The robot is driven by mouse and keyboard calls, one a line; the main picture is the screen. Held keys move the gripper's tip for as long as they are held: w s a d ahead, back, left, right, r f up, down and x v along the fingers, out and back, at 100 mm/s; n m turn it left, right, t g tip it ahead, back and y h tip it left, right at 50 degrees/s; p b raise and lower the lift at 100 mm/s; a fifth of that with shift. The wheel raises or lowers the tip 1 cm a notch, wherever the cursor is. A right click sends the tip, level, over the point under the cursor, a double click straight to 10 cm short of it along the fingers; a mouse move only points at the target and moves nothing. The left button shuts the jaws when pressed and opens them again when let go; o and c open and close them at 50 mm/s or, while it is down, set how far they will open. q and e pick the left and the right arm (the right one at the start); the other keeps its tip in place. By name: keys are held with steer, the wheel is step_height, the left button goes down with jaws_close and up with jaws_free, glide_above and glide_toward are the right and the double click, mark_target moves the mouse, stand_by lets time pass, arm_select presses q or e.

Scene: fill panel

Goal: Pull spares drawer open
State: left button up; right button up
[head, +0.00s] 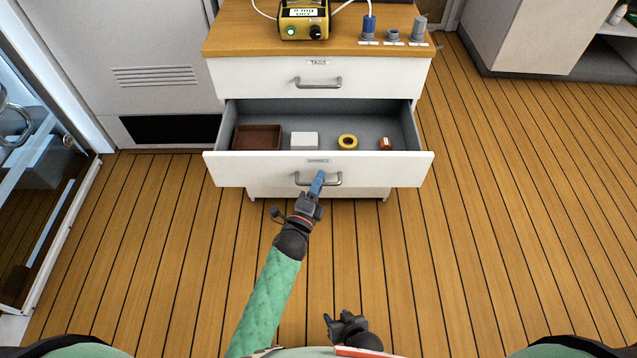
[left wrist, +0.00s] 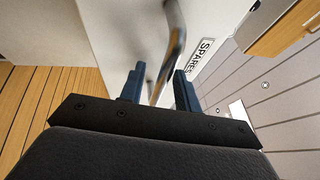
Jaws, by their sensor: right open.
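The spares drawer (head: 225,170) is pulled out of the white cabinet, and its inside shows from above. Its metal handle (head: 334,180) is on the front, below a small label; the handle also shows in the left wrist view (left wrist: 172,45) beside the SPARES label (left wrist: 200,57). My left gripper (head: 318,177) is at the handle. In the left wrist view its two blue fingers (left wrist: 160,85) stand apart, with the handle bar between them and gaps beside it. My right gripper (head: 330,320) is open and empty, low over the floor near my body.
The drawer holds a brown tray (head: 238,138), a white box (head: 304,140), a yellow ring (head: 347,142) and a small red-brown item (head: 385,143). The tags drawer (head: 250,78) above is shut. A yellow device (head: 303,20) stands on the wooden top (head: 235,35). The floor around is clear.

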arm_select(q)
steer(key=v, duration=0.7)
steer(key=shift+s+a, duration=0.15)
steer(key=shift+s, duration=0.2)
steer(key=shift+f, duration=0.15)
